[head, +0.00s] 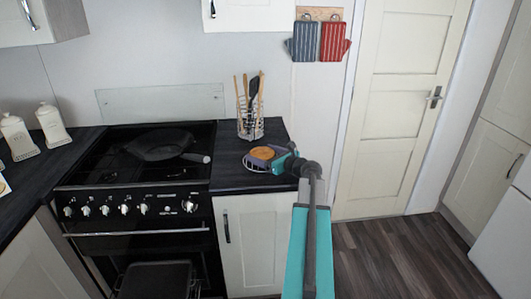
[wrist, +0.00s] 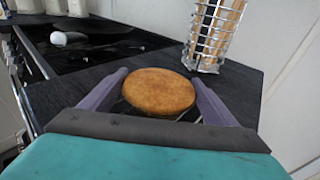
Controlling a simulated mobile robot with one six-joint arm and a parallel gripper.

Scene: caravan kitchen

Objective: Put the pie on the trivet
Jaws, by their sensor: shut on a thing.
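The pie (head: 264,153) is round and golden brown. My gripper (head: 266,156) is shut on it over the counter right of the stove. In the wrist view the pie (wrist: 159,91) sits between the two purple fingers of my gripper (wrist: 160,95), which touch or nearly touch its sides. The trivet (head: 247,162) is a wire ring on the dark counter directly below the pie. Most of it is hidden by the pie and fingers; a few of its wires show under the pie in the wrist view. I cannot tell whether the pie touches the trivet.
A wire utensil holder (head: 250,127) stands on the counter just behind the pie. A dark pan (head: 160,145) sits on the stove (head: 110,165) to the left. The dark counter (head: 226,177) is bare around the trivet; its right edge is close by.

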